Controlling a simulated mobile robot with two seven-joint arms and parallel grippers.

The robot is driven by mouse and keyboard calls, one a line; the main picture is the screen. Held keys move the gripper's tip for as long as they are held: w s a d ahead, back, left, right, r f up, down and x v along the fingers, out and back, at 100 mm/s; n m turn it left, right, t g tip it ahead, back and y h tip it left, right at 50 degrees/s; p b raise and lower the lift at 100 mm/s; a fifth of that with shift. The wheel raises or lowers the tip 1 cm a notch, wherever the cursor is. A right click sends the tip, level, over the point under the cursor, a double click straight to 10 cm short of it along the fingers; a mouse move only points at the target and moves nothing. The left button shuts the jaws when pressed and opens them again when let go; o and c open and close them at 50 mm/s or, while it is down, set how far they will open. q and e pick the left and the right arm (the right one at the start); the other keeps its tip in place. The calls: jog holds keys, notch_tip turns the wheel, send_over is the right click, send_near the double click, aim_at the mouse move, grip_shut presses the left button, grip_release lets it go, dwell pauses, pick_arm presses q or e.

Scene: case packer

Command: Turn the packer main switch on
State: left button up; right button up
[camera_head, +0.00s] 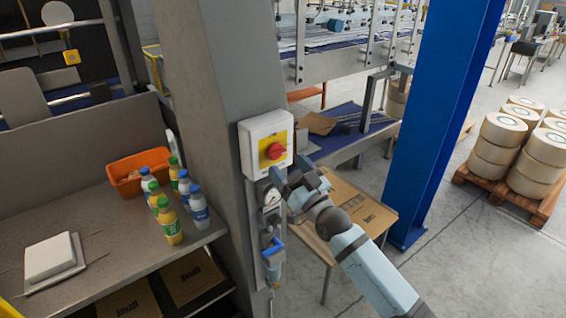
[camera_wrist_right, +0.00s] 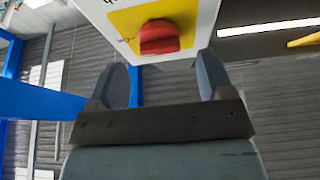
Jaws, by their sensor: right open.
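The packer main switch is a red rotary knob (camera_head: 275,151) on a yellow plate, on a white box (camera_head: 250,140) fixed to the grey column. The knob (camera_wrist_right: 159,38) also shows in the right wrist view, at the top middle. My right gripper (camera_head: 290,182) is just below the switch box in the head view. In the wrist view its two fingers (camera_wrist_right: 166,84) stand apart with nothing between them, and the knob appears beyond the gap. I cannot tell from these views whether a finger touches the box. My left gripper is not in view.
A round gauge (camera_head: 271,196) and a blue-handled valve (camera_head: 271,247) sit on the grey column (camera_head: 205,80) under the switch box. Bottles (camera_head: 168,222) and an orange bin (camera_head: 126,181) stand on the left shelf. A table with cardboard (camera_head: 365,212) is behind my right arm.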

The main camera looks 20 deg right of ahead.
jog(key=b+v, duration=0.2)
jog(key=v, duration=0.8)
jog(key=shift+s, duration=0.45)
jog(key=s+a+f+g+h, duration=0.2)
jog(key=s+f+g, duration=0.3)
jog(key=s+f, duration=0.6)
jog(key=s+a+f+g+h, duration=0.2)
jog(key=s+f+g, duration=0.3)
jog(key=s+f, duration=0.6)
notch_tip(320, 180, down, 8)
jog(key=shift+s+f+m+h+p, duration=0.2)
jog(key=shift+m+h+p, duration=0.1)
jog(key=shift+m+p, duration=0.1)
jog(key=shift+r, duration=0.1)
